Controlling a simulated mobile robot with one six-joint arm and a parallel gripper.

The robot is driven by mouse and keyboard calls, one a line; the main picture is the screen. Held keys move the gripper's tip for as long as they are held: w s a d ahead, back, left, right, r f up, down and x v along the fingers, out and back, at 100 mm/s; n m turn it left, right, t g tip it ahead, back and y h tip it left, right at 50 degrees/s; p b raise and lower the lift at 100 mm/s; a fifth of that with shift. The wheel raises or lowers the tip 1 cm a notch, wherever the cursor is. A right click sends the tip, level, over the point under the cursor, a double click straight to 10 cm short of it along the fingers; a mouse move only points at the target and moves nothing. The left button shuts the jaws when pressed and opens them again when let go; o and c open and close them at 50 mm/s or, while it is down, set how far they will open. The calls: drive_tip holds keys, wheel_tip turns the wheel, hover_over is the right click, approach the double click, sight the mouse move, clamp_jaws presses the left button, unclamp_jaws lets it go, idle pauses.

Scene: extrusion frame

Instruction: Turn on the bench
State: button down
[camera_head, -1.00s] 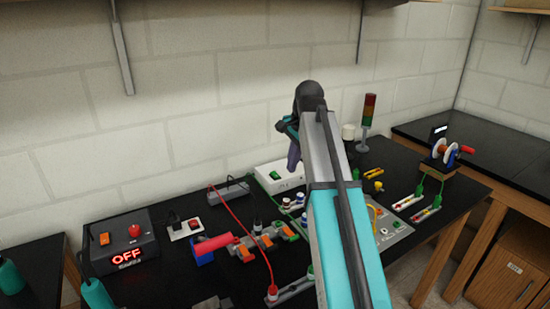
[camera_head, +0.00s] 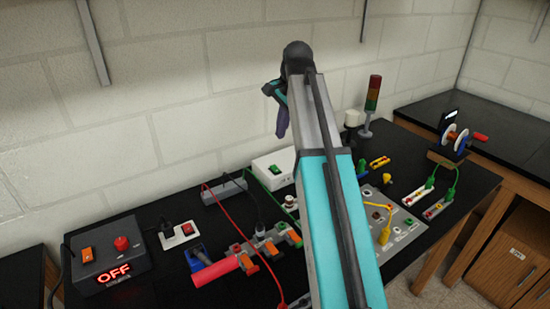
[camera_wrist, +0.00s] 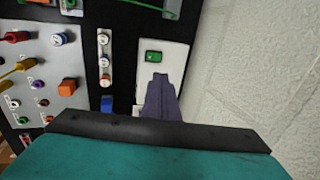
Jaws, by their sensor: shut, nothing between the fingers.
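The black bench (camera_head: 160,285) carries several electrical devices. A dark control box (camera_head: 110,258) at its left shows a lit red OFF; on top are an orange switch (camera_head: 87,254) and a red knob (camera_head: 121,243). A white box with a green rocker (camera_head: 274,170) stands at the back by the wall. My gripper (camera_head: 282,132) is up in front of the wall, shut and empty, beyond my arm. In the wrist view its purple-grey fingers (camera_wrist: 158,80) overlap the white box (camera_wrist: 174,62), just below the green rocker (camera_wrist: 153,57); I cannot tell whether they touch it.
A white socket block (camera_head: 180,234) with a red switch (camera_head: 187,229) sits right of the control box. A grey power strip (camera_head: 224,190), cables, a terminal panel (camera_head: 404,228) and a signal tower (camera_head: 372,100) crowd the bench. My arm hides its middle.

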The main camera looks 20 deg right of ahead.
sight(275, 169)
drive_tip(key=shift+w+f, duration=0.1)
drive_tip(key=shift+f, duration=0.15)
drive_tip(key=shift+p+x, duration=1.6)
drive_tip(key=shift+x, duration=5.15)
drive_tip(key=shift+w, duration=0.1)
drive_tip(key=shift+f, duration=0.2)
drive_tip(key=shift+s+p, duration=0.25)
drive_tip(key=shift+p, duration=0.1)
drive_tip(key=shift+s+d+r, duration=0.1)
drive_tip(key=shift+s, duration=0.45)
